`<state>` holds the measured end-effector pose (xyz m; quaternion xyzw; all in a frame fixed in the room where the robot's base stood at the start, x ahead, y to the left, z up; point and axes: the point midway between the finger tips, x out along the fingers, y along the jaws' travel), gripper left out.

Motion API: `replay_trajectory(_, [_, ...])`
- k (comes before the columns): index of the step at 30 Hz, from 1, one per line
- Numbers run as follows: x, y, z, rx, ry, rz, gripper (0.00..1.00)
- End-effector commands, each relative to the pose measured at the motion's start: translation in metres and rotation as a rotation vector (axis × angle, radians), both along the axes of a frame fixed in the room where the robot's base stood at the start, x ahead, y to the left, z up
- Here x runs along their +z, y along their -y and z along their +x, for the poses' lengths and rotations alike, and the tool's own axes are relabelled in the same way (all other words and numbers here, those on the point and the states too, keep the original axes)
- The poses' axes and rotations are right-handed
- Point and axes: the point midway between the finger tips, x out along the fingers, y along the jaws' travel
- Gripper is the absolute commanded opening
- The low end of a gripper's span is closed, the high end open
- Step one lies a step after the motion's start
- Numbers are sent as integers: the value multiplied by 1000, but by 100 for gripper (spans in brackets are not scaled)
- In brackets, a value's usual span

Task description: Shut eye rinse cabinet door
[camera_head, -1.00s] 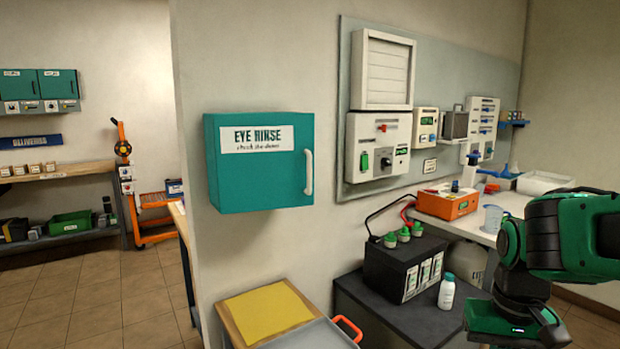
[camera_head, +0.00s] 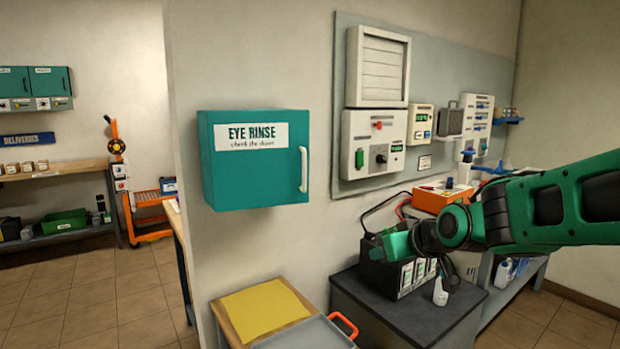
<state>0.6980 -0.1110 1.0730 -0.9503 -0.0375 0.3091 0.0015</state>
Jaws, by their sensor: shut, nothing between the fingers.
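The teal eye rinse cabinet (camera_head: 255,160) hangs on the wall left of centre. Its front door bears a white "EYE RINSE" label (camera_head: 251,136) and a white upright handle (camera_head: 303,169) at the right edge. The door looks flush with the cabinet, and I see no gap along its edges; a very small gap would be hard to tell. My gripper (camera_head: 388,243) is at the end of my green and black arm, right of and lower than the handle, apart from the cabinet. It is shut and empty.
A black battery (camera_head: 375,270) stands on a dark bench (camera_head: 430,315) behind my gripper, with a white bottle (camera_head: 440,292) beside it. A yellow-topped stand (camera_head: 263,315) is below the cabinet. A wall panel with switchgear (camera_head: 375,140) is to the right. The space before the door is clear.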

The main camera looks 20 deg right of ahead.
Motion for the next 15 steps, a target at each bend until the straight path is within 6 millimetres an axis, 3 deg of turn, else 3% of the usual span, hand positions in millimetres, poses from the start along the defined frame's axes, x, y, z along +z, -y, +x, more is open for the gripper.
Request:
replay_trajectory(3, [45, -28, 40, 78, 216, 8, 0])
replay_trajectory(6, [81, -46, 60, 116, 373, 26, 0])
replay_trajectory(10, [116, -60, 73, 137, 521, 49, 0])
replay_trajectory(15, [138, -67, 79, 143, 606, 66, 0])
